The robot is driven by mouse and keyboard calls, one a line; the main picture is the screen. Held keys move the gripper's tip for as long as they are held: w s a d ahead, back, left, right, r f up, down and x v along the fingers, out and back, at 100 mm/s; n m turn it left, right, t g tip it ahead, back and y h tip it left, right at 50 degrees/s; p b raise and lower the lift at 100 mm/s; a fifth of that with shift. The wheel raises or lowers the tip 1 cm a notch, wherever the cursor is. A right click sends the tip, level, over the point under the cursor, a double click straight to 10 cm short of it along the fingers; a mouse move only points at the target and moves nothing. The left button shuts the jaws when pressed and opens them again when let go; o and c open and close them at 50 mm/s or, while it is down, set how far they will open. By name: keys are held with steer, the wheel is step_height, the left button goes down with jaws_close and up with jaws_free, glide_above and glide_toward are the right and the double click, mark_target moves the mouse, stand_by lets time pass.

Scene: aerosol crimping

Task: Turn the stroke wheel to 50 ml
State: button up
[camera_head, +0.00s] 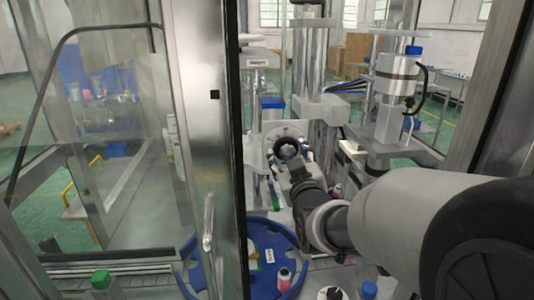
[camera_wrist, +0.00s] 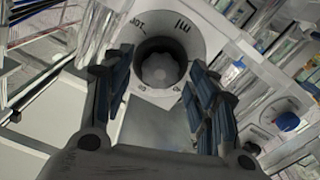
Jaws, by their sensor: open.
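My gripper (camera_wrist: 153,75) is open, with one dark finger on each side of the knob. I cannot tell whether the fingers touch it. In the head view my gripper (camera_head: 291,160) is in front of the wheel's pale disc (camera_head: 286,130), and my wrist hides part of it.
A blue round tray (camera_head: 288,240) with a pink bottle (camera_head: 284,280) stands below my arm. A metal door frame (camera_head: 207,130) and glass panel stand at the left. Metal columns (camera_head: 308,60) rise behind the wheel. A blue cap (camera_wrist: 288,122) shows right of my gripper.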

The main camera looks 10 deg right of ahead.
steer(key=s, duration=0.7)
steer(key=shift+s, duration=0.3)
steer(key=s+f+m+g, duration=0.1)
steer(key=s+f+g, duration=0.3)
steer(key=s, duration=0.5)
steer(key=s+f+m+g, duration=0.1)
steer(key=s+f+g, duration=0.3)
steer(key=s, duration=0.6)
steer(key=s+f+m+g, duration=0.1)
steer(key=s+f+g, duration=0.3)
steer(key=s, duration=0.5)
steer(key=shift+s+d+f+m+g, duration=0.15)
steer(key=shift+s+f+m+g, duration=0.25)
steer(key=shift+g, duration=0.3)
steer(key=shift+c, duration=0.5)
